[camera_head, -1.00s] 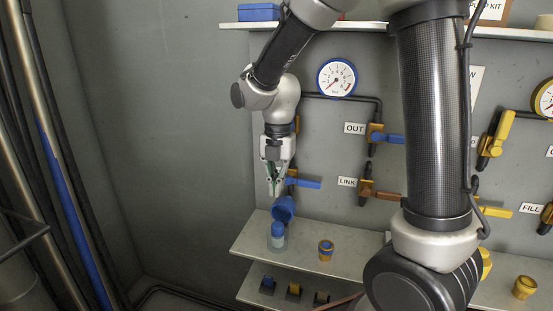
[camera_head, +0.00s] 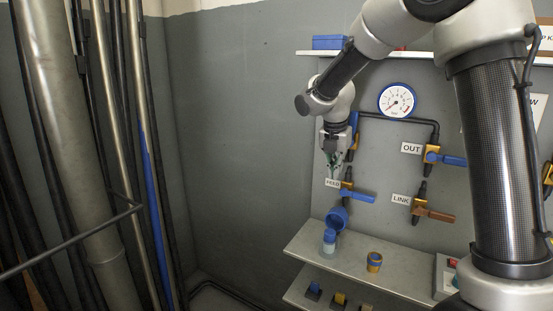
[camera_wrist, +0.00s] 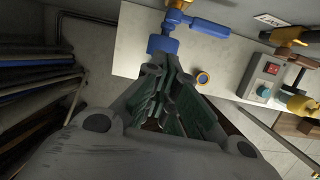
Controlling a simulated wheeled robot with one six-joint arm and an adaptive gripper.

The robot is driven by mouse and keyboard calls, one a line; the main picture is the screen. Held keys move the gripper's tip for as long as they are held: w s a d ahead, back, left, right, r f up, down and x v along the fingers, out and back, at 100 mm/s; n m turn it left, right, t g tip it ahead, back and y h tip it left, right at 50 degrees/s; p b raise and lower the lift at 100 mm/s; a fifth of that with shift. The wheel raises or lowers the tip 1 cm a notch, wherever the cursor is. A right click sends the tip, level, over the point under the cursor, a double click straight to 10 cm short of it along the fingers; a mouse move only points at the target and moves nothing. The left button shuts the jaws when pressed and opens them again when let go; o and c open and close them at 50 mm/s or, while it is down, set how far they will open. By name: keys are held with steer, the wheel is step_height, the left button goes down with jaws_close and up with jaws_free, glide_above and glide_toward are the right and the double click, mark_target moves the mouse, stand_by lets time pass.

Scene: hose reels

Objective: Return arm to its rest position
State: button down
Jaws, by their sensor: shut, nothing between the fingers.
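My arm (camera_head: 375,35) reaches from the upper right to the wall panel and bends down at its wrist.
A gauge (camera_head: 397,100), an OUT valve (camera_head: 445,159) and a LINK valve (camera_head: 433,213) are on the panel. Pipes (camera_head: 85,150) stand at left; the grey wall between is clear.

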steer(key=s+d+r+m, duration=0.2)
steer(key=s+d+m, duration=0.1)
steer(key=s+m, duration=0.6)
steer(key=s+d+r+m+t+y, duration=0.1)
steer(key=s+d+r+m, duration=0.2)
steer(key=s+m, duration=0.6)
steer(key=s+d+r+m+t, duration=0.1)
steer(key=s+d+r+m, duration=0.2)
steer(key=s+m, duration=0.7)
steer(key=s+d, duration=0.2)
steer(key=s, duration=0.3)
steer(key=shift+d+y, duration=0.2)
steer(key=shift+y, duration=0.1)
